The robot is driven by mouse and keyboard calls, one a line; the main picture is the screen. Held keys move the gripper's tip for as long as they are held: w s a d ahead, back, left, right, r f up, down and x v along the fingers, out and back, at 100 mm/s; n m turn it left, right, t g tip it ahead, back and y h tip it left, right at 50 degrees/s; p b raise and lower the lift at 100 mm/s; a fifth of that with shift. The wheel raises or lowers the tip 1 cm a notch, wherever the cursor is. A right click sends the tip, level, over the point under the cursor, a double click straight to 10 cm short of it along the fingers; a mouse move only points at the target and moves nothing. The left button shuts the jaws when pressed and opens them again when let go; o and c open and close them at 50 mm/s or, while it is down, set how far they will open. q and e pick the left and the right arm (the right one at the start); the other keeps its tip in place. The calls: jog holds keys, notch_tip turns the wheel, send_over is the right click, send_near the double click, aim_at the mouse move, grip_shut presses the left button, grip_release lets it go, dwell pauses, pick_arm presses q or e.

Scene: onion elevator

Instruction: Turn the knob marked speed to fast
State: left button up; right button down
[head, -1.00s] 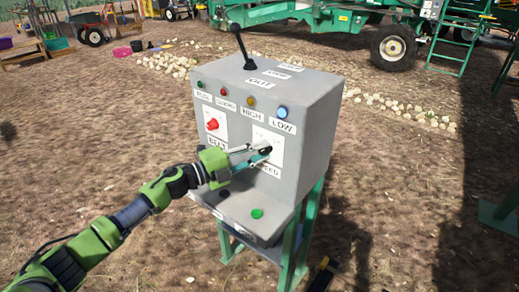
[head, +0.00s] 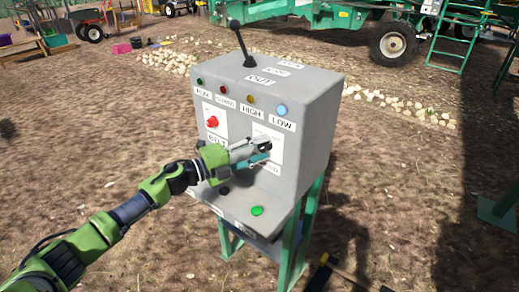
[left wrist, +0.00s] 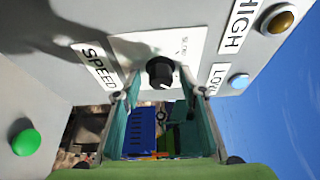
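The speed knob (left wrist: 160,72) is black and round with a white pointer mark, on a white plate on the front of the grey control box (head: 312,130). In the left wrist view the "SPEED" label (left wrist: 95,68) is beside the plate and "SLOW" print is partly readable by the knob. My left gripper (left wrist: 163,88) is open, its two teal fingers spread on either side of the knob with gaps showing. In the head view my left gripper (head: 262,150) covers most of the knob and part of the label. My right gripper is not in view.
A black lever (head: 241,45) stands on top of the box. Open dirt ground surrounds the stand.

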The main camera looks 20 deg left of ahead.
pick_arm(q)
jog(key=v, duration=1.2)
dwell(0.3)
